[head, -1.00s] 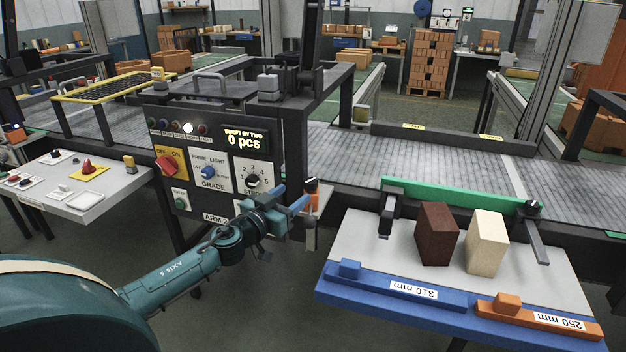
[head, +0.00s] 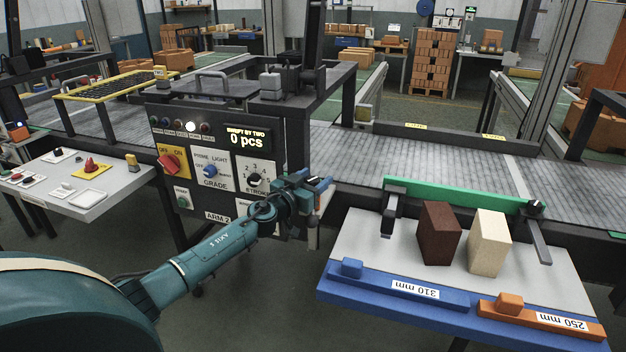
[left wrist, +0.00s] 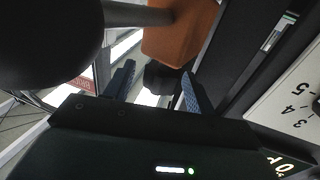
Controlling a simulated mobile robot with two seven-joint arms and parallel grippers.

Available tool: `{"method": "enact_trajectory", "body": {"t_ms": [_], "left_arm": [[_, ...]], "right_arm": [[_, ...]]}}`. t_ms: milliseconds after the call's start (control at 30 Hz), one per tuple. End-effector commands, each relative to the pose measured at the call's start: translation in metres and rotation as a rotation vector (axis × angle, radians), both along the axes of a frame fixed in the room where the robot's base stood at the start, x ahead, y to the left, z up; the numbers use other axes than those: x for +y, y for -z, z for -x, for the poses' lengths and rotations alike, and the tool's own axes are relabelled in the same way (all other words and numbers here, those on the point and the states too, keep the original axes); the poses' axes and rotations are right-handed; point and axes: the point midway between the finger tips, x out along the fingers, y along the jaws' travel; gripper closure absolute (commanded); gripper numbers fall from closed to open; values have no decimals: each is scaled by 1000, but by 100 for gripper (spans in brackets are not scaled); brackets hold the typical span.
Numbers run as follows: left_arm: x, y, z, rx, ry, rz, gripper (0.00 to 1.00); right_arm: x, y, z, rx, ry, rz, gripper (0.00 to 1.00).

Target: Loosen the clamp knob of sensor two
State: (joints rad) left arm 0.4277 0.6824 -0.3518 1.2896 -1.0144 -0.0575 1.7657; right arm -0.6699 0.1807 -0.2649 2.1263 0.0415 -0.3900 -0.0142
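My left gripper (head: 320,184) is at the right edge of the control panel, by the conveyor frame. It largely hides the orange sensor body there in the head view. In the left wrist view the orange block (left wrist: 180,32) shows beyond the fingers. A black knob (left wrist: 160,76) below it lies between the two blue fingertips (left wrist: 158,88). The fingers stand apart, with a visible gap beside the knob on the left; I cannot tell whether they touch it. No number on this sensor is readable. My right gripper is not in view.
The control panel (head: 240,190) with switches and dials stands close left of my gripper. A table (head: 350,245) on the right holds a dark and a pale brick, a green fence and blue and orange gauge bars. A conveyor (head: 440,160) runs behind.

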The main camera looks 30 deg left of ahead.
Motion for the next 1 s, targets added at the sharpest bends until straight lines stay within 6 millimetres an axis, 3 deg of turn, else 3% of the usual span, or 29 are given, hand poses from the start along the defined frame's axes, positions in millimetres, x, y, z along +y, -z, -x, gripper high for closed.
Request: {"method": "enact_trajectory", "body": {"t_ms": [533, 1000], "left_arm": [[0, 0, 0, 0, -1, -1, 89], [-1, -1, 0, -2, -126, 3, 89]], "right_arm": [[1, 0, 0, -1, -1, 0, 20], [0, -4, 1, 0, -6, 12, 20]]}}
